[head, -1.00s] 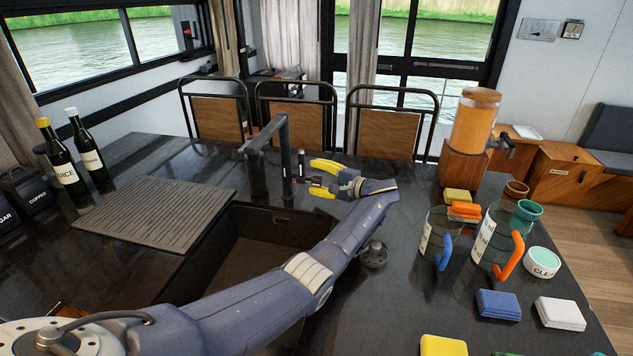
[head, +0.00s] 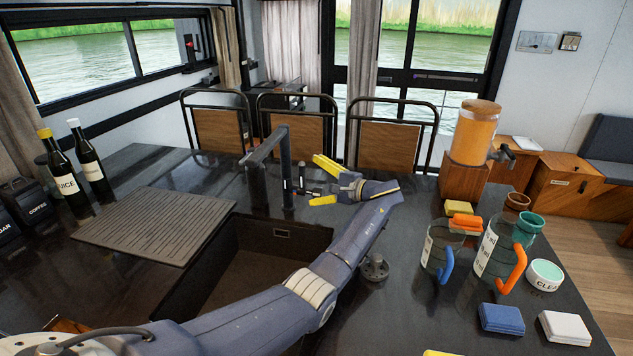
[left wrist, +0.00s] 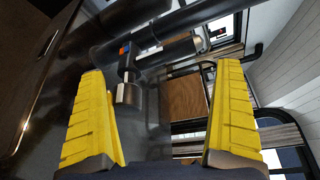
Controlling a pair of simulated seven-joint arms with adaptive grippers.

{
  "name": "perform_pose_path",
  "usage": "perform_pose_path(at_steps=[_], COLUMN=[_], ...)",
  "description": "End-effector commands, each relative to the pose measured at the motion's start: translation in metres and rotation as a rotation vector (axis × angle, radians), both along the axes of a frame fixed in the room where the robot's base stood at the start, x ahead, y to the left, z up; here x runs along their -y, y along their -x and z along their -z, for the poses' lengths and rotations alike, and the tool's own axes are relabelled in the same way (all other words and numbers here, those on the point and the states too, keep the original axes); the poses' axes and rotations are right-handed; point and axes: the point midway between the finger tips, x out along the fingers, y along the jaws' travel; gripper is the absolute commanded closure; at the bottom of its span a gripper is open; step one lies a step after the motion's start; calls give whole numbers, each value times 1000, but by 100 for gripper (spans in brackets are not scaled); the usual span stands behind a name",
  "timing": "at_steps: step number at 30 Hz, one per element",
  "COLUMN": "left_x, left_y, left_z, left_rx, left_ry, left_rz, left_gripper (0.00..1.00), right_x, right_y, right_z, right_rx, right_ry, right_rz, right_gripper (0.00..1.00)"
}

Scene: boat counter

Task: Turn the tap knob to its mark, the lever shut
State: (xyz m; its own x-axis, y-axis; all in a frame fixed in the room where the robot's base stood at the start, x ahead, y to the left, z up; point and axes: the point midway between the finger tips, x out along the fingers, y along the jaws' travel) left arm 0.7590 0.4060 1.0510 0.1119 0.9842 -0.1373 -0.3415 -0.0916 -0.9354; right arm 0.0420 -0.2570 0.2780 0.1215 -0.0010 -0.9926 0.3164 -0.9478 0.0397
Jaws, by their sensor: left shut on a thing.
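The black tap (head: 258,182) stands behind the sink, with a squared spout. Its small dark knob and lever (head: 301,184) are on the right side, facing my left gripper (head: 318,181). In the left wrist view the lever (left wrist: 128,93) has a grey metal end, with orange and blue marks above it. My left gripper's yellow fingers stand on either side of the lever, which is nearer the left finger. Their spacing looks wide, and the exact contact is hard to see. The knob's mark cannot be made out for certain.
The open sink (head: 240,265) lies below my left arm, with a ribbed drainboard (head: 155,225) to its left. A round black fitting (head: 374,268) stands right of the arm.

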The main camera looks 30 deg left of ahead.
Motion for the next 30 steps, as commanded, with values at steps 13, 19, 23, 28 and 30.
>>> perform_pose_path(at_steps=[13, 19, 23, 28, 30], left_x=[20, 32, 39, 48, 52], left_y=[-2, -2, -1, 0, 0], left_z=[-13, -15, -15, -16, -17], left_rx=[16, 16, 11, 5, 4], left_ry=[-3, 0, 1, 1, 1], left_rz=[3, 6, 4, 1, 1], left_gripper=[33, 45, 45, 45, 45], right_x=[-1, -1, -1, -1, -1], right_y=[0, 0, 0, 0, 0], right_z=[0, 0, 0, 0, 0], right_rx=[0, 0, 0, 0, 0], right_ry=[-1, -1, -1, -1, -1], right_rz=[1, 1, 1, 1, 1], right_gripper=[56, 56, 56, 56, 56])
